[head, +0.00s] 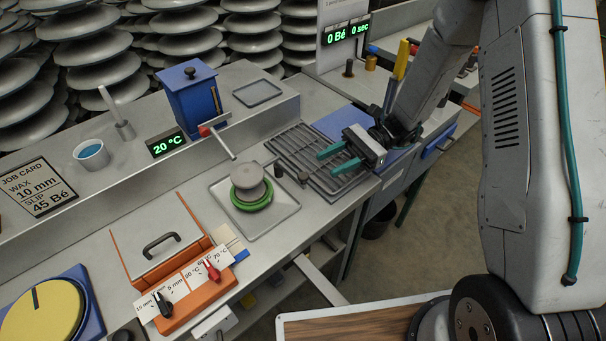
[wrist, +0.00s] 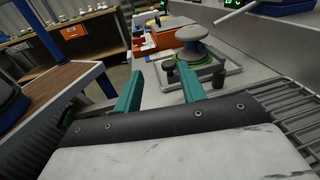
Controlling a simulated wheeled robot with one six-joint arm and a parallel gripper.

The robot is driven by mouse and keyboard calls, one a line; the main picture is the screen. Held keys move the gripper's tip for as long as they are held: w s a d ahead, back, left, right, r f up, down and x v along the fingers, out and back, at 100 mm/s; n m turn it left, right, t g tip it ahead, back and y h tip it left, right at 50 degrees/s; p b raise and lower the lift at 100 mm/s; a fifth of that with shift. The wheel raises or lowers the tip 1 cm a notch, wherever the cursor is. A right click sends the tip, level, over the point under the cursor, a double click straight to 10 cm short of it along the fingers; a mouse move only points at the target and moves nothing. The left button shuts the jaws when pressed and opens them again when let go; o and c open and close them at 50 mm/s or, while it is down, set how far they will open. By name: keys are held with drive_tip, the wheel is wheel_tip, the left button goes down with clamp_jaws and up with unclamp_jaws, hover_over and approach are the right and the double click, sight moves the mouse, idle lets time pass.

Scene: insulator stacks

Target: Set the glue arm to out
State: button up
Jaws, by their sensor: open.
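A blue box (head: 192,98) with a black knob on top stands on the raised shelf. A thin pale arm (head: 221,144) with a red piece at its base extends from its front toward the insulator; this looks like the glue arm. A pale rod also shows at the top of the wrist view (wrist: 240,13). A grey insulator (head: 246,180) sits on a green ring (head: 252,199) in a metal tray (head: 284,207). My gripper (head: 328,163) is open and empty above the slatted rack, right of the tray. Its teal fingers show in the wrist view (wrist: 160,88), apart from the insulator.
Small black posts (head: 279,170) stand between tray and rack (head: 299,142). An orange-sided unit (head: 160,240) with dials is at the front left. A 20 °C display (head: 166,143) and a blue-filled cup (head: 91,154) are on the shelf. Insulator stacks (head: 85,50) line the back.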

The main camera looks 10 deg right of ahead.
sight(303, 175)
drive_tip(key=shift+w+a+f+m+t+y, duration=0.15)
drive_tip(key=shift+w+f+m+y, duration=0.1)
drive_tip(key=shift+f, duration=0.2)
drive_tip(key=shift+w+f+m+t+y, duration=0.15)
drive_tip(key=shift+f+m+y, duration=0.1)
drive_tip(key=shift+f, duration=0.2)
drive_tip(key=shift+s+a, duration=0.1)
drive_tip(key=shift+a, duration=0.2)
drive_tip(key=x, duration=0.7)
drive_tip(key=shift+c, duration=0.3)
clamp_jaws()
